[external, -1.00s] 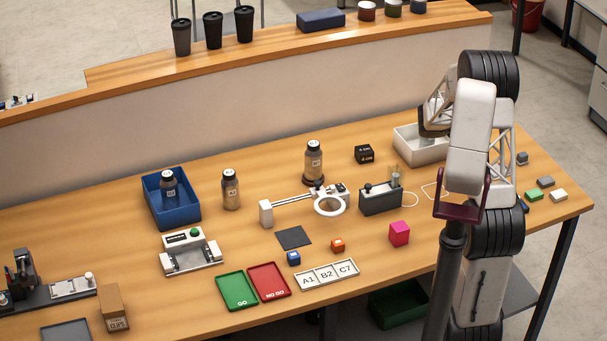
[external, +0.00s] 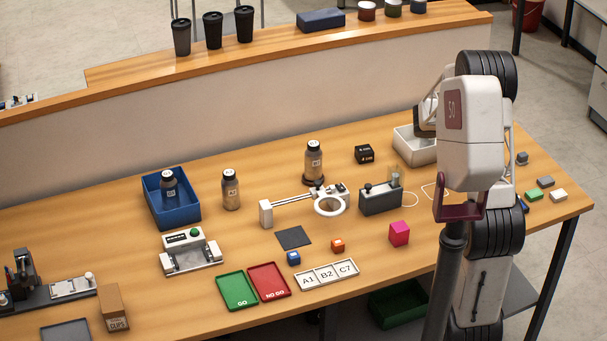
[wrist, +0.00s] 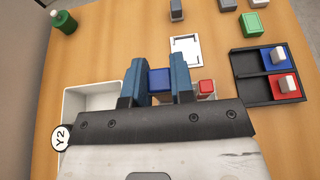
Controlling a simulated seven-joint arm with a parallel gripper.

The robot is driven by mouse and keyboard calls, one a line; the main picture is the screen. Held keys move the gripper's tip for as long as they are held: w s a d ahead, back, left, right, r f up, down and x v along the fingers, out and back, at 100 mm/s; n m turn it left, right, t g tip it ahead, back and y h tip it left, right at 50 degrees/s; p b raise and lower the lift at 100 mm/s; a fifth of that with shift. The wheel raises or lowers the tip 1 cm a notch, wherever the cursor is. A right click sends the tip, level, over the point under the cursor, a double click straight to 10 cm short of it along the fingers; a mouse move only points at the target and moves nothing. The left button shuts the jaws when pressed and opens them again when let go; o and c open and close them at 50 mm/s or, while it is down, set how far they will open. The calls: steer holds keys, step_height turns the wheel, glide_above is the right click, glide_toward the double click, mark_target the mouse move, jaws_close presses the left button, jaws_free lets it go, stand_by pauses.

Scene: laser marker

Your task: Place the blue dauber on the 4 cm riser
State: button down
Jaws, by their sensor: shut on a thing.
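My gripper (wrist: 157,75) shows in the wrist view, its two blue-grey fingers closed on a blue block-shaped piece (wrist: 159,81), which looks like the blue dauber. Its lower part is hidden by the gripper body. A small red piece (wrist: 206,86) sits just right of the right finger, over a tan surface that shows only partly. I cannot tell which thing is the 4 cm riser. In the external view my gripper and the held piece are hidden behind my arm.
A white bin (wrist: 88,100) lies left of my gripper. A black tray (wrist: 243,88) with blue and red pads, each bearing a pale block, is at right. A white-framed plate (wrist: 185,50), a green block (wrist: 254,23) and a grey block (wrist: 176,10) lie beyond. A green bottle (wrist: 64,20) stands upper left.

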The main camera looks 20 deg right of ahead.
steer(key=w+a, duration=0.2)
steer(key=a, duration=1.2)
steer(key=w+a+f, duration=0.1)
steer(key=w+a, duration=0.1)
steer(key=a, duration=1.3)
steer(key=shift+d, duration=0.1)
steer(key=w+d+f, duration=0.1)
steer(key=w, duration=1.4)
steer(key=shift+w+d+f, duration=0.3)
steer(key=shift+w+d, duration=0.05)
steer(key=shift+w, duration=0.05)
steer(key=shift+f, duration=1.75)
steer(key=shift+f, duration=0.1)
